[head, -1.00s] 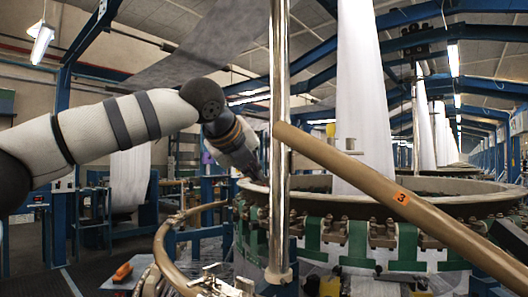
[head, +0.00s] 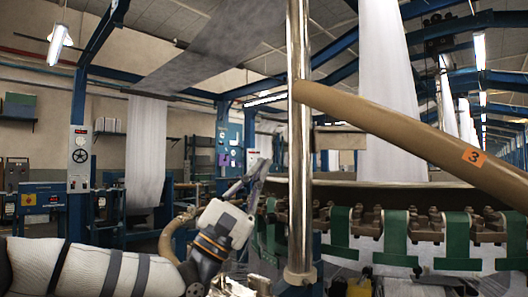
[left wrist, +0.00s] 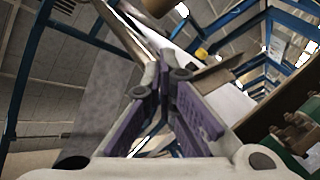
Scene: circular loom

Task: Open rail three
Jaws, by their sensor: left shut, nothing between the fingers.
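Rail three is the thick tan rail (head: 400,122) with an orange label "3" (head: 473,156) in the head view. Its left end meets the upright metal post (head: 300,150), and it slopes down to the right in front of the loom. My left gripper (head: 262,163) is left of the post and below the rail's end, pointing up, apart from the rail in the picture. In the left wrist view its purple-padded fingers (left wrist: 165,72) are shut with nothing held. A brown round piece at that view's top may be a rail end; I cannot tell. My right gripper is not in view.
The loom's ring with green straps (head: 395,236) and brown clamps stands behind and right of the post. A curved tan rail (head: 172,236) is at lower left, close to my left arm. White fabric (head: 388,95) rises above the loom. Blue frames stand further back.

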